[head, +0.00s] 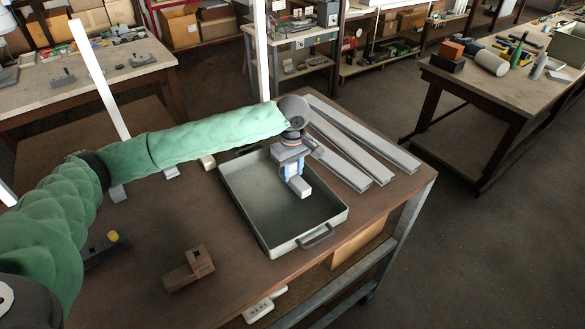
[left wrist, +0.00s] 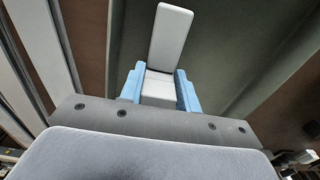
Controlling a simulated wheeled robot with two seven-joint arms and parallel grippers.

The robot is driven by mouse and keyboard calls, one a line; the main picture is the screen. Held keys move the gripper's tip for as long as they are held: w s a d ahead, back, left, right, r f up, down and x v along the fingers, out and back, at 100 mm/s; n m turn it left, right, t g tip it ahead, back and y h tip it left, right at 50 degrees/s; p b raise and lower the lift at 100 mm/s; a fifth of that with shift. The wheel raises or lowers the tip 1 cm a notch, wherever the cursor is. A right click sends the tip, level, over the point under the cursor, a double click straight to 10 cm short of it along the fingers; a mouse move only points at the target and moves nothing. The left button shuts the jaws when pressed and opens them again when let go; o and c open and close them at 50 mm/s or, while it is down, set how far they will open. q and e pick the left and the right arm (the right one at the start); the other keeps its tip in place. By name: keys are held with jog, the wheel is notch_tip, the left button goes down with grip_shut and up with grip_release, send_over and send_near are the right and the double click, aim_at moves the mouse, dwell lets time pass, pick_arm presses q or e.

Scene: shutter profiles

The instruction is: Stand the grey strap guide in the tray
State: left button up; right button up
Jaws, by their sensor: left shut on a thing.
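The grey strap guide (head: 301,188) is a pale, angled piece held between the blue finger pads of my left gripper (head: 293,168). I cannot tell whether the guide touches the floor. My right gripper is not in view.
Long grey profiles (head: 352,150) lie right of the tray. A brown wooden block (head: 188,268) and a dark box with a yellow button (head: 108,246) are on the left of the table. Small grey pieces (head: 118,193) lie under my arm. The tray's floor looks otherwise empty.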

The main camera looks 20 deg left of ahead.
pick_arm(q)
jog(key=shift+f, duration=0.65)
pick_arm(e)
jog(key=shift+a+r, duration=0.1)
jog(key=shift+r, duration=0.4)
pick_arm(q)
jog(key=shift+f, duration=0.1)
jog(key=o, duration=1)
jog(key=shift+c, duration=0.2)
